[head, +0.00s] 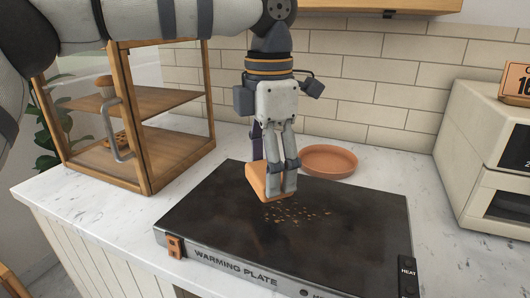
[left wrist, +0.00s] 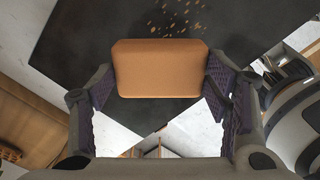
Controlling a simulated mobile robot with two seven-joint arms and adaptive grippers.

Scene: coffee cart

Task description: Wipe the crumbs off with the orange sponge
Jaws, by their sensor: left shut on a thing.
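My left gripper (head: 272,188) is shut on the orange sponge (head: 256,181), over the dark warming plate (head: 215,207). In the left wrist view the sponge (left wrist: 160,68) sits between the two fingers of the left gripper (left wrist: 162,85). Crumbs (head: 297,213) lie scattered on the plate, just right of and in front of the sponge. The crumbs also show in the left wrist view (left wrist: 180,22), beyond the sponge's edge. I cannot tell whether the sponge touches the plate. My right gripper is in neither view.
A round terracotta dish (head: 329,160) stands behind the plate. A wooden display case (head: 145,150) with a cookie and a muffin is at the left. A cream machine (head: 480,150) stands at the right. White counter (head: 100,205) is bare left of the plate.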

